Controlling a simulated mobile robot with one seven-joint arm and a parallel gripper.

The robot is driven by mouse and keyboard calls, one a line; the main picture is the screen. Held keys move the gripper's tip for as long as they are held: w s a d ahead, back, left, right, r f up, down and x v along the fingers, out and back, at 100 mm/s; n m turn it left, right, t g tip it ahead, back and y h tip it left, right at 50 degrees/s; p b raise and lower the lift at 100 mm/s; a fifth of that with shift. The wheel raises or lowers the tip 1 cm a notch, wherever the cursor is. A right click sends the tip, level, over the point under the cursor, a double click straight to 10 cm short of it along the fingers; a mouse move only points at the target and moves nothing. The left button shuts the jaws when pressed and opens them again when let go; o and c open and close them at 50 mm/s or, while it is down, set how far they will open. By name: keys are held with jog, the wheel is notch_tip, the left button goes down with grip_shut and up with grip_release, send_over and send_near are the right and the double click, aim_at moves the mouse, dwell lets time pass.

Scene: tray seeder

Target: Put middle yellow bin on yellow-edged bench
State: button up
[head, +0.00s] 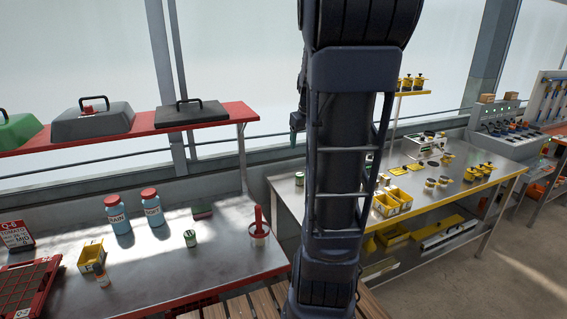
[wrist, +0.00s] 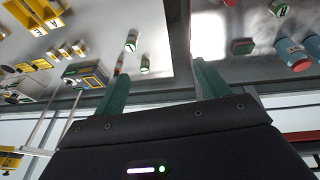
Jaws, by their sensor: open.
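A yellow bin (head: 92,259) stands on the left metal bench, near its front. Two more yellow bins (head: 386,206) and (head: 401,196) stand side by side at the front of the yellow-edged bench (head: 465,184). Another yellow bin (head: 393,236) is on that bench's lower shelf. I cannot tell which one is the middle bin. The wrist view shows labelled yellow bins (wrist: 36,14) at its top left. My gripper (wrist: 162,70) is open and empty, with teal fingers apart. In the head view, a teal finger (head: 297,122) shows raised behind my arm, away from the bins.
The left bench also holds blue bottles (head: 119,214), a red crate (head: 30,291), a green-white can (head: 190,237) and a pot (head: 259,232) with a red tool. A red shelf (head: 215,113) carries cases above. Yellow parts crowd the yellow-edged bench; its near left corner looks clear.

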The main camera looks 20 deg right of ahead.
jog(key=s+a+r+t, duration=0.1)
jog(key=s+a, duration=1.3)
jog(key=s, duration=0.1)
jog(key=shift+s+a+m+y, duration=0.3)
jog(key=shift+s+a+y, duration=0.1)
